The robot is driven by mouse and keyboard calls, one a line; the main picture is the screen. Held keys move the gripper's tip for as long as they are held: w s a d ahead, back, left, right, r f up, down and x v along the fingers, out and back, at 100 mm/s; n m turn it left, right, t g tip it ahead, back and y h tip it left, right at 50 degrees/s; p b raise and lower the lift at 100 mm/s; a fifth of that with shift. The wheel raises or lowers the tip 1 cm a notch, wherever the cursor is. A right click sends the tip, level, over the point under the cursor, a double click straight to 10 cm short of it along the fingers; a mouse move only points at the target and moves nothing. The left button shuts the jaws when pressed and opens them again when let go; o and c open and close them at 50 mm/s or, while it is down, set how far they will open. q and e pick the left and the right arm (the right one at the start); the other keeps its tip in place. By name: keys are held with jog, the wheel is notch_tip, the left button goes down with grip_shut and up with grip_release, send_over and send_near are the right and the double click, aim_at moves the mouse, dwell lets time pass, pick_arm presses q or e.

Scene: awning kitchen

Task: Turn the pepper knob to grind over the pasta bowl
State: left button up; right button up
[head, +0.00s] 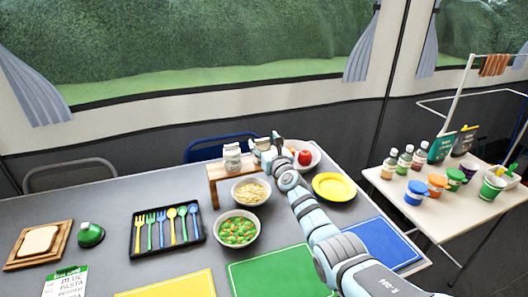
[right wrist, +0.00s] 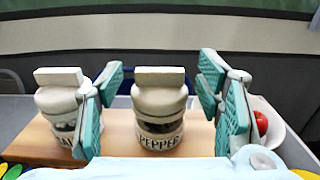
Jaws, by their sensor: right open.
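The pepper grinder (right wrist: 160,118), a white jar labelled PEPPER with a flat bar-shaped knob (right wrist: 160,77), stands upright on a wooden stand (right wrist: 118,148). In the head view it is largely hidden by my right gripper (head: 268,148). My right gripper (right wrist: 162,105) is open, one finger on each side of the pepper grinder in the wrist picture, with visible gaps to it. Its left finger overlaps the salt grinder (right wrist: 60,105), which also shows in the head view (head: 232,158). The pasta bowl (head: 251,191) sits in front of the stand. My left gripper is out of view.
A bowl of peas and carrots (head: 237,229) and a cutlery tray (head: 167,231) are on the near left. A yellow plate (head: 334,187) and a white bowl with a red fruit (head: 305,157) stand right of the stand. Coloured mats cover the front edge.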

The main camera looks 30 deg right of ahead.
jog(key=shift+r, duration=0.1)
jog(key=c, duration=1.1)
jog(key=shift+a+r+m+h+p, duration=0.2)
jog(key=shift+m+h+p, duration=0.35)
jog(key=shift+p, duration=0.5)
jog(key=shift+m+h, duration=0.25)
jog(key=shift+h, duration=0.3)
jog(key=shift+w+a+f+m+g+h, duration=0.15)
jog(key=shift+m+g+h, duration=0.15)
jog(key=shift+h, duration=0.3)
jog(key=shift+f+m+h, duration=0.1)
jog(key=shift+m+h, duration=0.2)
jog(key=shift+h, duration=0.1)
jog(key=m+h+b, duration=0.1)
jog(key=b, duration=0.1)
jog(key=m+g+h+b, duration=0.1)
jog(key=g+h+b, duration=0.1)
jog(key=b, duration=0.1)
jog(key=shift+w+a+f+m+h+b, duration=0.1)
jog(key=shift+a+f+m+h+b, duration=0.05)
jog(key=shift+a+m+h+b, duration=0.2)
jog(key=shift+d+m+g+h+b, duration=0.1)
jog(key=shift+m+g+h+b, duration=0.15)
jog(key=shift+g+b, duration=0.1)
